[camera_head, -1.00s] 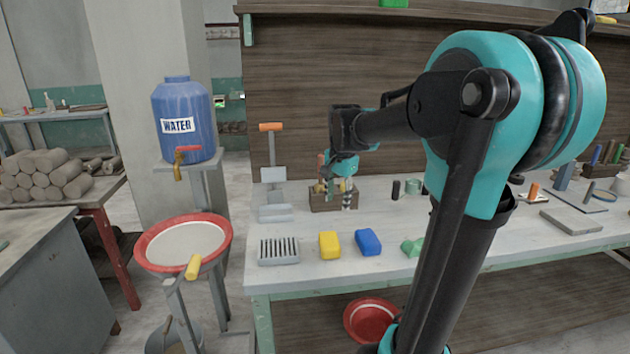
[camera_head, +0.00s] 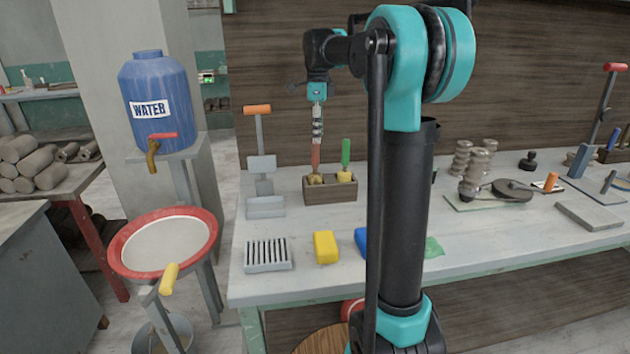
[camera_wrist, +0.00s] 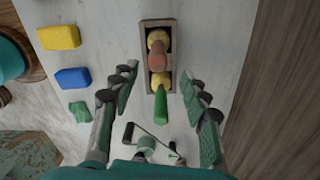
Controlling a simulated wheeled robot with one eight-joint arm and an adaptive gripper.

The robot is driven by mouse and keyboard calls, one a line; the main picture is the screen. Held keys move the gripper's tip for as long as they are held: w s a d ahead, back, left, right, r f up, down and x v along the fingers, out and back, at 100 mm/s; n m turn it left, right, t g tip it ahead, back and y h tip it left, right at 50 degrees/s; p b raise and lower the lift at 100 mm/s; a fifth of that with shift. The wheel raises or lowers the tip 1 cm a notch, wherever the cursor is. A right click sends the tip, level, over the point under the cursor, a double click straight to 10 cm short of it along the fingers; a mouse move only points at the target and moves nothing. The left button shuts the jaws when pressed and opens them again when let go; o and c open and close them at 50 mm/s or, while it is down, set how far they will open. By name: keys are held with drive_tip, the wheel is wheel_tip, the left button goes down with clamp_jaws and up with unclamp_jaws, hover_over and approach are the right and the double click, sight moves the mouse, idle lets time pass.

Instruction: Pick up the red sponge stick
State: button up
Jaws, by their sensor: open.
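The red sponge stick (camera_head: 315,157) stands upright, red handle up and yellow sponge down, in the left part of a small wooden box (camera_head: 330,193) on the table. The green sponge stick (camera_head: 346,154) stands in the box's right part. My gripper (camera_head: 317,128) points down right above the red handle; any contact is unclear in the body view. In the wrist view my gripper (camera_wrist: 160,84) is open and empty, its fingers spread wide. The red handle (camera_wrist: 157,48) shows end-on beyond the fingertips, and the green handle (camera_wrist: 162,104) lies between the finger lines.
A yellow block (camera_head: 326,247), a partly hidden blue block (camera_head: 361,242) and a slotted grey rack (camera_head: 267,254) lie in front of the box. A grey tool with an orange handle (camera_head: 258,109) stands left of it. A wooden panel (camera_head: 290,80) rises behind.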

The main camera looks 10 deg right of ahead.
approach(316, 174)
drive_tip(key=shift+w+d, duration=0.35)
drive_tip(key=shift+w, duration=0.4)
drive_tip(key=shift+s+a+f, duration=0.1)
drive_tip(key=shift+a+f, duration=0.1)
drive_tip(key=shift+f, duration=1.15)
drive_tip(key=shift+a+f, duration=0.15)
drive_tip(key=shift+f, duration=1.15)
clamp_jaws()
